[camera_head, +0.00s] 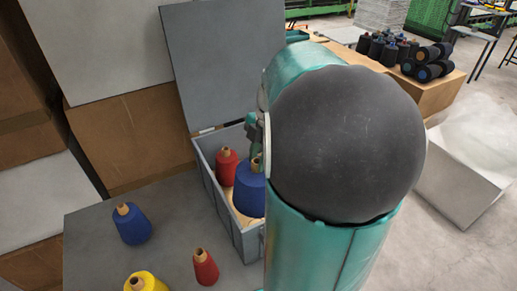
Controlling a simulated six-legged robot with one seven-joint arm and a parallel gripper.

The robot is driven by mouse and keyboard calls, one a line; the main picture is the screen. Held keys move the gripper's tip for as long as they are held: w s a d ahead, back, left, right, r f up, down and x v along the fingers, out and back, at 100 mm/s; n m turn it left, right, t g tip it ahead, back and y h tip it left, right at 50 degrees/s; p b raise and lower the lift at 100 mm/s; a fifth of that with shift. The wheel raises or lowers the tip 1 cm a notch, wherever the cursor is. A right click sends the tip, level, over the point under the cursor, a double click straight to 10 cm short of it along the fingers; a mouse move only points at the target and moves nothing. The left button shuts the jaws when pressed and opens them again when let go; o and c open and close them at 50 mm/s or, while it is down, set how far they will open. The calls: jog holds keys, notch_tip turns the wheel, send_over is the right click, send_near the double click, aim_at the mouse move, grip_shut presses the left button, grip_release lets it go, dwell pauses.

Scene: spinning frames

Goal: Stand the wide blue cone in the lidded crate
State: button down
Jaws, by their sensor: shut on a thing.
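The grey lidded crate (218,203) stands on the table with its lid (228,62) raised at the back. The wide blue cone (249,190) is upright inside the crate walls, at the right of a red cone (226,165). My gripper (255,151) is shut on the top of this blue cone. My own arm hides the right part of the crate and part of the gripper. Whether the cone's base touches the crate floor cannot be told. Another blue cone (131,224) stands on the table left of the crate.
Brown boxes (130,140) rise behind at the left. Several dark spools (388,50) sit on a carton at the back right.

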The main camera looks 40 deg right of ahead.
jog(key=shift+w+f, duration=0.1)
jog(key=shift+f, duration=7.25)
jog(key=c, duration=1)
grip_release()
jog(key=shift+c, duration=0.2)
jog(key=shift+f, duration=0.1)
jog(key=v, duration=1.4)
jog(key=shift+w+a, duration=0.1)
